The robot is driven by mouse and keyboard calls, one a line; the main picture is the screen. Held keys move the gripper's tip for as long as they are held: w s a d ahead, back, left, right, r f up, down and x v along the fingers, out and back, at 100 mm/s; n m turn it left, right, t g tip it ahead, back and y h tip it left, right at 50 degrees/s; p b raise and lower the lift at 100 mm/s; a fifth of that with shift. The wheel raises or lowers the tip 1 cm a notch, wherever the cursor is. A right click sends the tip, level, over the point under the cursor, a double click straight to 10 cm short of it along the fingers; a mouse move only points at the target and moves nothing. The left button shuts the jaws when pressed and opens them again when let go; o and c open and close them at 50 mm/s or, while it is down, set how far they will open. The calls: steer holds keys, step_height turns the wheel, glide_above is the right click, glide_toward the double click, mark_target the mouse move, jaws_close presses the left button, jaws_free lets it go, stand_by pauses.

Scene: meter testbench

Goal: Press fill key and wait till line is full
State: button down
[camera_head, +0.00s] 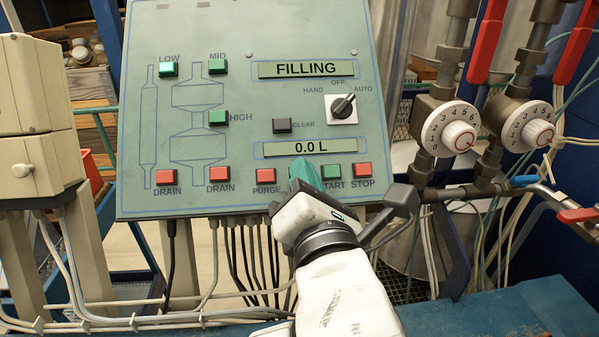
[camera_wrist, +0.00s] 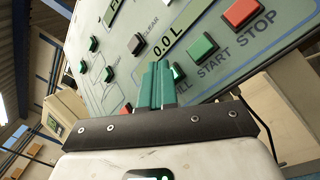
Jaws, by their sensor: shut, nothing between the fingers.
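The control panel (camera_head: 240,110) fills the middle of the head view. Its upper display (camera_head: 306,69) reads FILLING and its lower display (camera_head: 310,148) reads 0.0 L. My gripper (camera_head: 302,170) is shut and empty, its green fingers at the panel's bottom row between PURGE and START. They cover the fill key in the head view. In the wrist view my fingers (camera_wrist: 155,70) point at the panel, and a green part of the fill key (camera_wrist: 178,72) shows beside them above a partly hidden label. I cannot tell whether the tips touch or press it.
The red PURGE key (camera_head: 272,177), green START key (camera_head: 331,172) and red STOP key (camera_head: 363,169) flank my gripper. The selector knob (camera_head: 343,106) appears turned towards AUTO. Valve dials (camera_head: 450,129) and pipes stand to the right. Cables hang below the panel.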

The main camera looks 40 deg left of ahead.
steer(key=shift+r, duration=0.1)
steer(key=shift+s+d+r+p, duration=0.4)
steer(key=shift+p, duration=0.1)
stand_by(0.3)
steer(key=shift+s+d+r+p, duration=0.6)
steer(key=shift+d+r+p, duration=0.15)
steer(key=shift+r, duration=0.1)
steer(key=shift+s+d+r+p, duration=0.6)
steer(key=shift+d+r+p, duration=0.1)
steer(key=shift+r, duration=0.1)
steer(key=shift+r, duration=0.15)
steer(key=shift+s+d+r+p, duration=0.3)
stand_by(1.8)
